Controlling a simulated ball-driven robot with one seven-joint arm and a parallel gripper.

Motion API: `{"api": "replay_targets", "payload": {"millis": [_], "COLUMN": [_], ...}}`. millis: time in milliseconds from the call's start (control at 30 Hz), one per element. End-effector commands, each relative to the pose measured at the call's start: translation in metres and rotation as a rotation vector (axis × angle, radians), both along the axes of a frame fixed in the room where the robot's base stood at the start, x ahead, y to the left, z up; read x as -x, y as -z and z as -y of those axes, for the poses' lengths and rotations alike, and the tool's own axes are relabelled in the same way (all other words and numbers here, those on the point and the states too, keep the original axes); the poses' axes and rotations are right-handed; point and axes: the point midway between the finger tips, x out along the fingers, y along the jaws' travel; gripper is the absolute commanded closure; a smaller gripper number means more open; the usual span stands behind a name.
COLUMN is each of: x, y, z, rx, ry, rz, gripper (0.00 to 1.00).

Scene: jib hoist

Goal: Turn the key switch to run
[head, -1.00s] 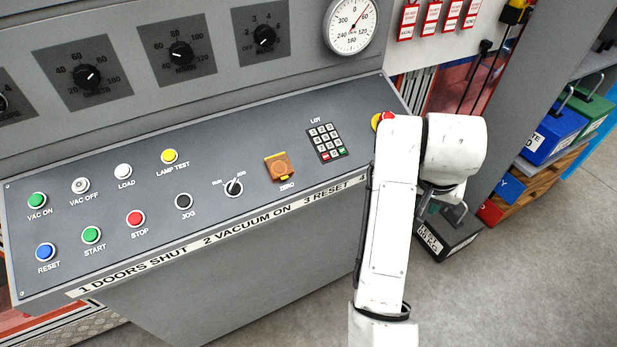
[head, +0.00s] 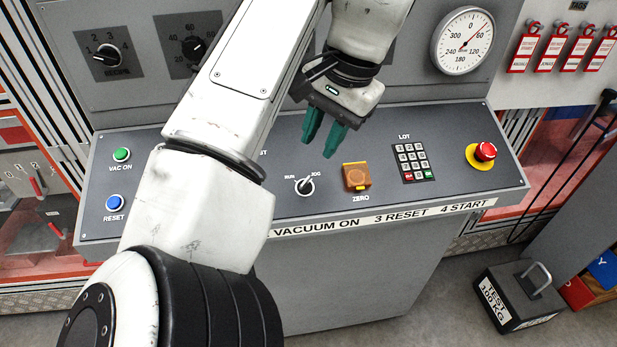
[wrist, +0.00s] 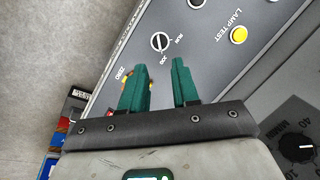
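The key switch (head: 305,186) is a small round selector on the sloping control panel, with RUN printed at its upper left and JOG at its upper right. Its pointer appears turned toward JOG. It also shows in the wrist view (wrist: 160,42), just ahead of the fingers. My gripper (head: 319,149) has two green fingers, apart and empty, hanging above the panel just up from the switch in the head view. In the wrist view, my gripper (wrist: 160,75) shows a clear gap between its fingers and touches nothing visible.
An orange guarded ZERO control (head: 357,177) sits right of the switch, then a keypad (head: 411,162) and a red emergency stop (head: 482,153). My arm hides several buttons on the left. A lamp test button (wrist: 239,34) shows in the wrist view. A test weight (head: 518,296) stands on the floor.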

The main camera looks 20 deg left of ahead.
Motion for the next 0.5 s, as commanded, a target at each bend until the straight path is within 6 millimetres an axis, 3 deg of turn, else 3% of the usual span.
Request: {"api": "replay_targets", "payload": {"millis": [500], "x": [-0.005], "y": [0.082], "z": [-0.022], "rx": [0.003], "ry": [0.0], "rz": [0.0], "gripper": [0.7]}}
